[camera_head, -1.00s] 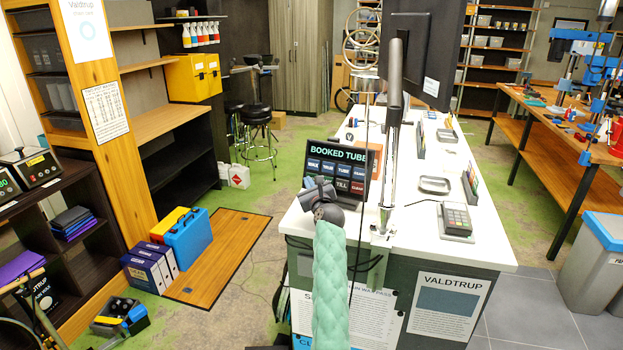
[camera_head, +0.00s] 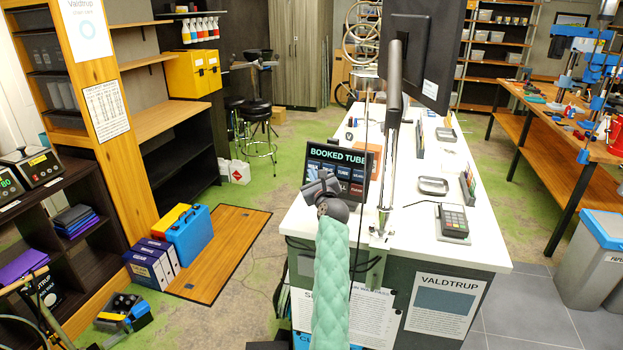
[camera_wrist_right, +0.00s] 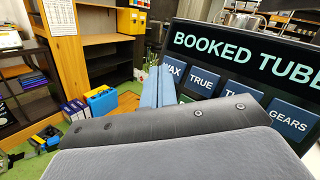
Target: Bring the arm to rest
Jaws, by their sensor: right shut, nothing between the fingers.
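My right arm, in a green quilted sleeve, rises from the bottom of the head view. Its gripper (camera_head: 318,182) is in front of the lower left part of a dark touchscreen (camera_head: 338,158) reading "BOOKED TUBE". In the right wrist view the blue fingers (camera_wrist_right: 158,86) lie together with nothing between them. The touchscreen (camera_wrist_right: 245,75) fills the upper right there, close beside the fingers; I cannot tell whether they touch it. My left gripper is not in view.
The white counter (camera_head: 405,225) holds a card terminal (camera_head: 453,220), a small tray (camera_head: 433,186) and a tall metal post with a monitor. A blue case (camera_head: 190,235) and binders stand on the floor at left. Open floor lies between shelves and counter.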

